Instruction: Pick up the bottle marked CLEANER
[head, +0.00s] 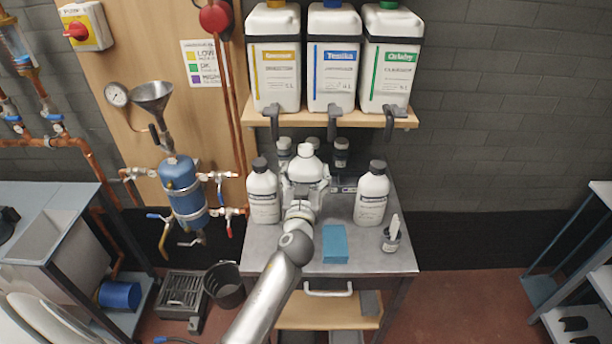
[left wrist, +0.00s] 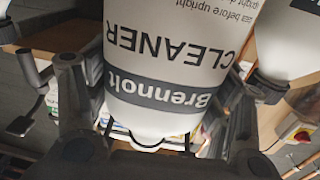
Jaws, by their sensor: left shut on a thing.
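The white bottle marked CLEANER (left wrist: 172,58) fills the middle of the left wrist view, its label upside down there with a grey "Brennolt" band. In the head view the bottle (head: 306,168) is at the back of the metal bench, between two other white bottles. My left gripper (head: 304,188) reaches it from the front and is shut on it; in the left wrist view its fingers (left wrist: 165,118) lie on either side. The gripper hides the bottle's lower part in the head view, so I cannot tell whether its base touches the bench. My right gripper is not in view.
Dark-capped white bottles stand close on the left (head: 264,195) and right (head: 371,196). Smaller bottles (head: 341,152) are behind. A shelf (head: 345,119) with three large canisters hangs above.

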